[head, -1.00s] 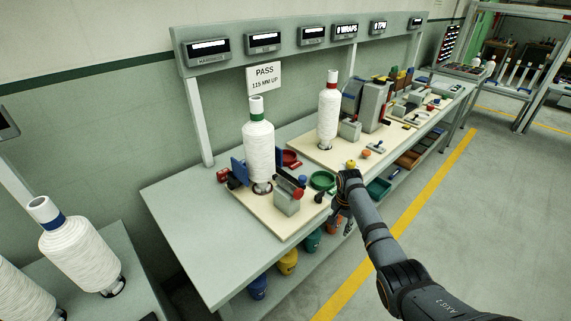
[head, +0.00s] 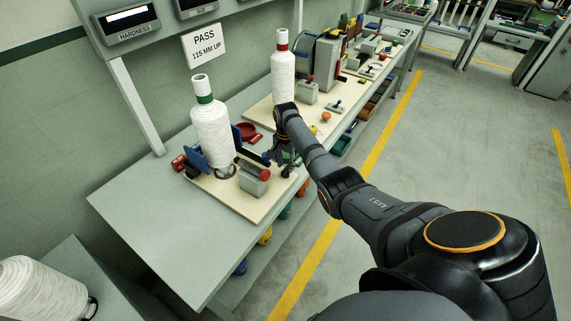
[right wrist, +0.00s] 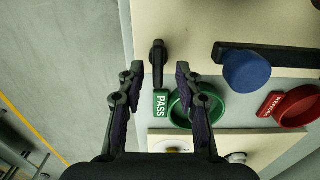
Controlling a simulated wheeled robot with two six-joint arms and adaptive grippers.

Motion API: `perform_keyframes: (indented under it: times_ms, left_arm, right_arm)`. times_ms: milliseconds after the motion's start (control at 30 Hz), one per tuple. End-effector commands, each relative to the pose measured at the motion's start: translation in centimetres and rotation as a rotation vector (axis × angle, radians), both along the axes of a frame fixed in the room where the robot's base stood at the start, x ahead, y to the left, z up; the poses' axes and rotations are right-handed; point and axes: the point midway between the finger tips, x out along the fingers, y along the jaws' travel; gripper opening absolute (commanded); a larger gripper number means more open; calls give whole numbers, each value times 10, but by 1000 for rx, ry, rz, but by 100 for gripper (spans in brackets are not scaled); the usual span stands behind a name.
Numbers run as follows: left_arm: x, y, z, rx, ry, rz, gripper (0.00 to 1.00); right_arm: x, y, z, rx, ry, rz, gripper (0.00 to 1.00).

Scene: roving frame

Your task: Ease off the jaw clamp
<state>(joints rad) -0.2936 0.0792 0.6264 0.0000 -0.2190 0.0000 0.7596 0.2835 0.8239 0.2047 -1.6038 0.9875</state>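A white yarn cone with a green band (head: 212,135) stands upright on a pale board, beside a blue plate (head: 194,159) and a grey block with a red cylinder end (head: 254,179). I cannot tell for sure which parts form the jaw clamp. In the head view my right gripper (head: 285,160) is small and dark. My left gripper is not in view.
A green tray (right wrist: 176,116) by a PASS label lies close to the right finger. A red tray (right wrist: 297,106) and a dark bar with a blue round part (right wrist: 247,72) lie farther right. A red-banded cone (head: 283,70) stands behind my arm. The aisle floor is clear.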

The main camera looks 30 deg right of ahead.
Motion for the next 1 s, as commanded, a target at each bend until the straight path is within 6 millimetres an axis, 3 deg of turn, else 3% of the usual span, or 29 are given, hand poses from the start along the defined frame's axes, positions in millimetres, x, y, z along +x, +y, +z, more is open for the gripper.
perform_keyframes:
  times_ms: [133, 367, 667, 1000]
  left_arm:
    - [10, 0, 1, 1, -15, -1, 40]
    - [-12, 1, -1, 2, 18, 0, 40]
    - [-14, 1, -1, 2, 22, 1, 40]
    - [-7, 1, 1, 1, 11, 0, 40]
  right_arm:
    - [0, 0, -11, 0, 0, 0, 35]
    - [0, 0, -13, -1, -1, 1, 35]
    - [0, 0, -12, -1, 0, 1, 0]
    - [0, 0, -12, -1, 0, 16, 0]
